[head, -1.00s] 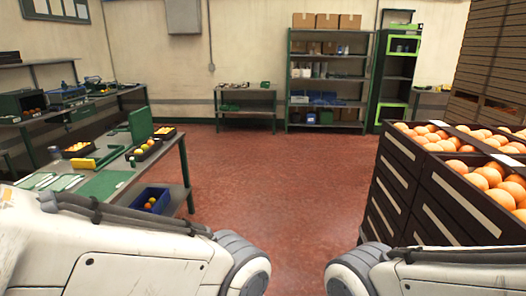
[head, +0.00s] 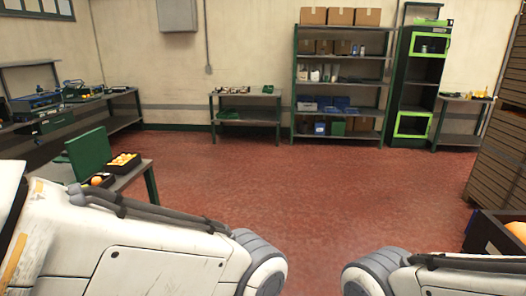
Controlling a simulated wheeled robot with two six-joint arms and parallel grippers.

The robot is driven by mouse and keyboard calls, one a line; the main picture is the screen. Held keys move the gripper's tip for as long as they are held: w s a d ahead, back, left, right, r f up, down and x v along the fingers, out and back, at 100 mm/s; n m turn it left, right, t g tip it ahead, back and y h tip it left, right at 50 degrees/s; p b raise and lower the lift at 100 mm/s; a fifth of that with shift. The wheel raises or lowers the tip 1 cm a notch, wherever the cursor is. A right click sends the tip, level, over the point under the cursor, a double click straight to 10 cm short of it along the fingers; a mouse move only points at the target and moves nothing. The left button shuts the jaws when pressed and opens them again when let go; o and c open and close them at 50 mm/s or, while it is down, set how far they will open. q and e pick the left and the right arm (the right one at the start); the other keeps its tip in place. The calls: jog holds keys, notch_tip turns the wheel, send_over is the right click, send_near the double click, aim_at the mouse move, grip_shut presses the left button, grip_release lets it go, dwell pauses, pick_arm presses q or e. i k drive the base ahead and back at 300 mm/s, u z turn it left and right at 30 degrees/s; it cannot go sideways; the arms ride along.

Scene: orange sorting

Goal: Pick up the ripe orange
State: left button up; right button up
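Oranges (head: 124,159) lie in a small black tray (head: 129,168) on the table at the left. A darker tray nearer me holds an orange and a paler fruit (head: 97,180). At the right edge, part of an orange (head: 517,231) shows in a black crate (head: 484,238). I cannot tell which orange is the ripe one. My two white arms cross the bottom of the head view, but neither gripper shows.
The red floor (head: 320,190) ahead is clear. A side table (head: 246,97), a shelf rack (head: 340,85) and a green-doored cabinet (head: 414,80) stand along the back wall. A stack of brown crates (head: 497,155) stands at the right.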

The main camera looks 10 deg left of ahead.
aim_at(95, 181)
jog(key=u, duration=0.2)
jog(key=i, duration=1.85)
jog(key=u, duration=1.1)
jog(key=i, duration=1.55)
jog(key=u, duration=1.1)
jog(key=i, duration=0.55)
jog(key=u, duration=0.15)
